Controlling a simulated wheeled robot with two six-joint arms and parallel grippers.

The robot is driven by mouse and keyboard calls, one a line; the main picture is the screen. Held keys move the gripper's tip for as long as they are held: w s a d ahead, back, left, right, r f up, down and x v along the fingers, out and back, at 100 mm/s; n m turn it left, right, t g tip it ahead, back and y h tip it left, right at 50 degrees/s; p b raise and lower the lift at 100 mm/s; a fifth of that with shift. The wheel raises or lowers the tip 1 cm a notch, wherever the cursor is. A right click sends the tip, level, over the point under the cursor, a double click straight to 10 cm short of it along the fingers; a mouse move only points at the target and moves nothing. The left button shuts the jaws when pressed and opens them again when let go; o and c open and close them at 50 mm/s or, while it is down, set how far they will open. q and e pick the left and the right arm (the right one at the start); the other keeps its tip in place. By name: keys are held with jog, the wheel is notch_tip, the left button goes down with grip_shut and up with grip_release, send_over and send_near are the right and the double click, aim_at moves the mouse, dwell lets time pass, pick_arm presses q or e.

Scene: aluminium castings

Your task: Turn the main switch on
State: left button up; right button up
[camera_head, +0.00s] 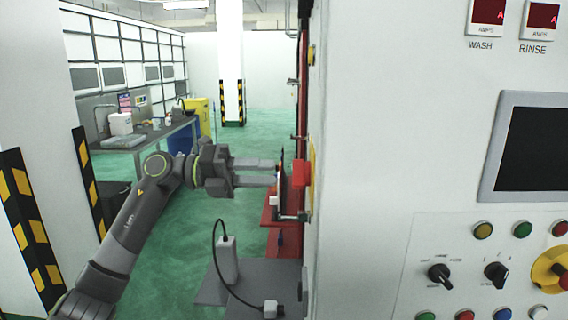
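A red switch handle (301,173) on a yellow plate (312,172) sticks out from the left side of the white cabinet, seen nearly edge-on. I take it for the main switch; its on or off marking cannot be read. My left gripper (277,172) comes in from the left at the handle's height. Its two fingers point right with a gap between them and hold nothing that I can see. The tips are close to the left of the handle; whether they touch it cannot be told. My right gripper is out of view.
The white cabinet (370,120) fills the right, with a screen (530,150), buttons, a black selector knob (440,276) and a red-and-yellow knob (552,270). Red parts stand along its left edge. A workbench (150,135) is further back. Green floor (260,125) is clear behind.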

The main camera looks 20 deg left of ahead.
aim_at(301, 173)
pick_arm(q)
jog(key=shift+p+x, duration=0.65)
jog(key=shift+x, duration=1.7)
grip_shut()
